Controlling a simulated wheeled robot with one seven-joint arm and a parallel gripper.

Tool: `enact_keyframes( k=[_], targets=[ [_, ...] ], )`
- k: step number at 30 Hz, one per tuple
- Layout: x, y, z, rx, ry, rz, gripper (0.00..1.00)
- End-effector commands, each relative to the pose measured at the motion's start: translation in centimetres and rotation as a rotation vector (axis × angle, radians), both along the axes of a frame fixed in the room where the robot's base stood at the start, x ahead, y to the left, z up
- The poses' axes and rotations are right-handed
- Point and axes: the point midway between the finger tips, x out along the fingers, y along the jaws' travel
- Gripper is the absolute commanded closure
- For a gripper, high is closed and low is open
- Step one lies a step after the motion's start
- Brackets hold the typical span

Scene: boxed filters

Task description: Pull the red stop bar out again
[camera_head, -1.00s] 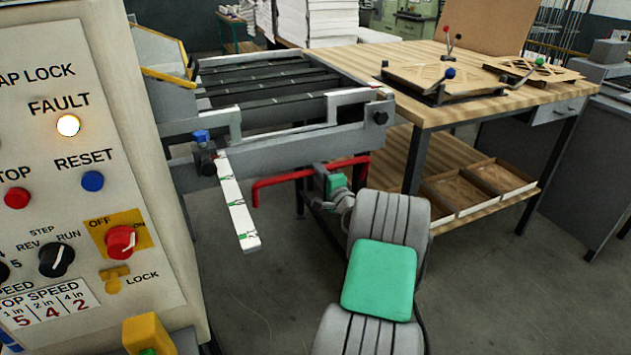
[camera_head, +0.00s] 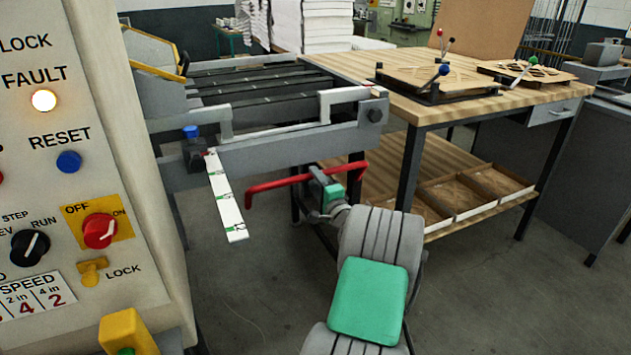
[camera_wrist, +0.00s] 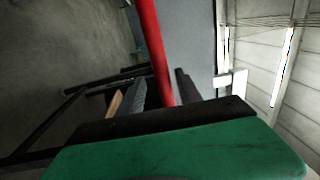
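The red stop bar (camera_head: 278,183) lies just below the end rail of the conveyor in the head view, its left end bent down. It also runs down the middle of the wrist view (camera_wrist: 152,45). My gripper (camera_head: 322,180) is at the right part of the bar, with the bar between its two fingers. It appears shut on the bar. In the wrist view my gripper's fingers (camera_wrist: 164,98) show on either side of the bar. Where the bar's right end joins the machine is hard to make out.
A white marked scale strip (camera_head: 226,200) sticks out from the rail left of the bar. The control panel (camera_head: 90,180) stands at left, its fault lamp lit. A wooden workbench (camera_head: 410,105) with a lower shelf stands close at right. Open floor lies below the bar.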

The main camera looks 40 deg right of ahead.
Motion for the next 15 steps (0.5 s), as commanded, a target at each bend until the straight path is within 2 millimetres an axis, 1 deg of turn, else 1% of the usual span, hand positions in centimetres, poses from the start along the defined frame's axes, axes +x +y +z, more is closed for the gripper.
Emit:
enact_keyframes(
  k=[4, 7, 15],
  targets=[
    [0.0, 0.0, 0.1, -0.001, -0.001, 0.0, 0.59],
    [-0.8, 0.2, 0.0, 0.001, -0.001, -0.001, 0.59],
    [-5.8, 2.0, -0.5, 0.003, 0.0, -0.004, 0.59]
  ],
)
